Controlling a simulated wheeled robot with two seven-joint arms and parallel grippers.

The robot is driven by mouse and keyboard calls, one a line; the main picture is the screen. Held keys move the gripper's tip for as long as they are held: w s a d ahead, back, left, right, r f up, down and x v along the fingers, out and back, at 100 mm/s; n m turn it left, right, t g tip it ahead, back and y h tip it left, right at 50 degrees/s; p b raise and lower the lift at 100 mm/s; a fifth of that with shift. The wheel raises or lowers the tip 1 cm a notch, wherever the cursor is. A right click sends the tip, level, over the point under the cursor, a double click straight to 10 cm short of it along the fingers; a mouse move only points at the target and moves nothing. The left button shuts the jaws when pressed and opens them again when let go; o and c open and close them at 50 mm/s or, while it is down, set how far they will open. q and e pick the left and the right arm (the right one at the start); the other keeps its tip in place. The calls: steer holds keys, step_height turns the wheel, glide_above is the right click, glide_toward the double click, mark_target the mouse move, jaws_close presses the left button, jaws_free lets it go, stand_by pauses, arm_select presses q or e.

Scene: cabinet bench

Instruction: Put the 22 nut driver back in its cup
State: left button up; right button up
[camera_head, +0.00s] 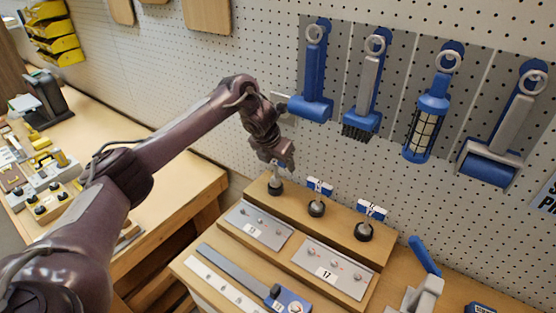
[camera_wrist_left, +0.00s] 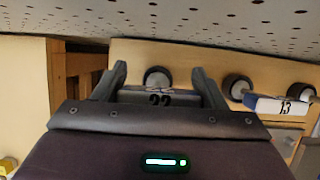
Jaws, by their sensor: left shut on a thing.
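My left gripper (camera_head: 277,158) is above the leftmost dark cup (camera_head: 275,188) on the wooden rack. A dark round cup (camera_wrist_left: 157,77) shows just beyond the handle. In the head view the gripper hides the handle, and a thin pale shaft shows between gripper and cup. I cannot tell whether the tip is inside the cup. My right gripper is not in view.
Two other blue-and-white drivers (camera_head: 319,186) (camera_head: 371,209) stand in cups to the right; one reads 13 (camera_wrist_left: 286,107) in the wrist view. The pegboard with hanging blue tools (camera_head: 427,115) rises close behind. Labelled metal plates (camera_head: 335,268) lie in front.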

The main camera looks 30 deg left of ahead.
arm_select(q)
steer(key=shift+f+b, duration=0.65)
steer(key=shift+f, duration=0.45)
steer(key=o, duration=1.3)
steer(key=shift+c, duration=0.2)
steer(key=v, duration=0.3)
steer(key=shift+b, duration=0.35)
steer(key=p+v, duration=0.1)
steer(key=v, duration=0.4)
steer(key=shift+p, duration=0.3)
steer(key=shift+f, duration=0.15)
